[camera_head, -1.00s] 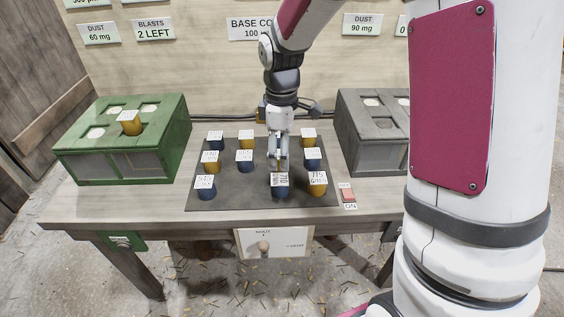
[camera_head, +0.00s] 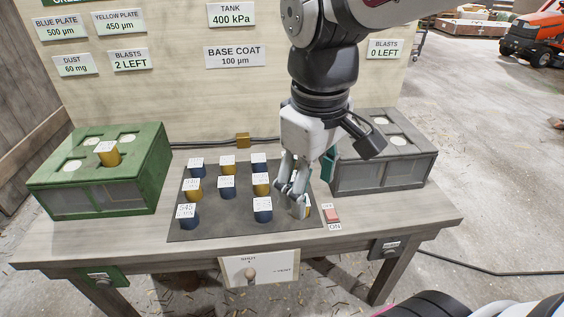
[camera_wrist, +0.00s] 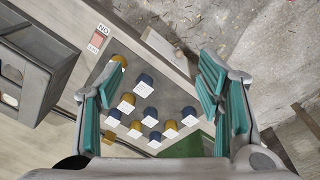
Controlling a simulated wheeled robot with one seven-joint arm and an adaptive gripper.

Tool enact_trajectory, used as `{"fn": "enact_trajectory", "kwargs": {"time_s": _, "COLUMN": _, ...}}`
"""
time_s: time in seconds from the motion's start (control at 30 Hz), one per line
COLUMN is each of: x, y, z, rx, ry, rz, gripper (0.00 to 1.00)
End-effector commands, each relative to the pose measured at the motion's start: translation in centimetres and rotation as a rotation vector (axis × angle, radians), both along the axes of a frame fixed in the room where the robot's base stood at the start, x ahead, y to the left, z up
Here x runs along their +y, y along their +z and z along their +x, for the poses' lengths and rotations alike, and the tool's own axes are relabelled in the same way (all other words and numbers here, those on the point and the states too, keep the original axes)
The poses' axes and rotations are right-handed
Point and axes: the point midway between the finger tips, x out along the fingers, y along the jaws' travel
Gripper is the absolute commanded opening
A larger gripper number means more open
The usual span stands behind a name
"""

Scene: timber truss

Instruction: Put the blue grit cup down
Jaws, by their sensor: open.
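Several blue and yellow cups with white labelled tops stand upright in rows on the dark mat (camera_head: 230,232). A blue cup (camera_head: 263,209) stands at the mat's front, right of the middle. Another blue cup (camera_head: 188,217) is at the front left corner. I cannot tell which blue cup the task means. My gripper (camera_head: 293,193) is low over the mat's right side, right of the front middle blue cup, and partly hides a yellow cup. In the wrist view my gripper (camera_wrist: 162,100) has its teal-padded fingers spread, with no cup held; the cups lie beyond them.
A green box (camera_head: 98,200) with a yellow cup (camera_head: 107,154) in its top stands on the left. A grey box (camera_head: 385,178) with round top openings is close right of my gripper. A red switch (camera_head: 331,215) lies by the mat's right edge. The bench front (camera_head: 190,249) is clear.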

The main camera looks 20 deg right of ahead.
Motion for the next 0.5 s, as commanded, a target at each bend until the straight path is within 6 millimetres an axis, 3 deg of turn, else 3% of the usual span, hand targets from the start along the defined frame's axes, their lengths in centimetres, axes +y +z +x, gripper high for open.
{"fn": "enact_trajectory", "kwargs": {"time_s": 0.03, "x": 0.1, "y": 0.4, "z": -2.1, "rx": -0.018, "ry": -0.055, "rz": 0.009, "gripper": 0.6}}
{"fn": "enact_trajectory", "kwargs": {"time_s": 0.2, "x": 0.3, "y": 0.4, "z": -7.6, "rx": -0.044, "ry": -0.234, "rz": 0.046, "gripper": 0.6}}
{"fn": "enact_trajectory", "kwargs": {"time_s": 0.33, "x": 0.4, "y": 0.0, "z": -10.1, "rx": -0.053, "ry": -0.324, "rz": 0.07, "gripper": 0.6}}
{"fn": "enact_trajectory", "kwargs": {"time_s": 0.5, "x": 0.4, "y": -0.3, "z": -11.4, "rx": -0.055, "ry": -0.371, "rz": 0.083, "gripper": 0.6}}
